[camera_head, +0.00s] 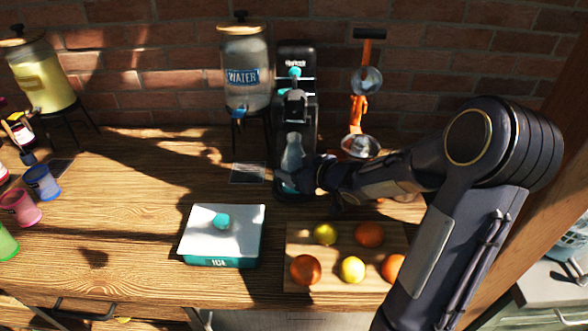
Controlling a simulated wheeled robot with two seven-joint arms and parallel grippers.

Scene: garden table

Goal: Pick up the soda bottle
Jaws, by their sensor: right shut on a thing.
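The soda bottle (293,155) is clear and stands upright at the front of the black soda machine (297,70), below its head. My right arm reaches in from the right. My right gripper (287,180) is shut on the lower part of the bottle. The gripper and its wrist hide much of the bottle's base, so I cannot tell whether it touches the machine's foot. My left gripper is not in view.
A water dispenser (245,75) stands left of the machine, and an orange-handled juice press (360,105) stands right. In front are a white-lidded teal box (236,240) and a cutting board (300,232) with several citrus fruits. The table's left-centre is clear.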

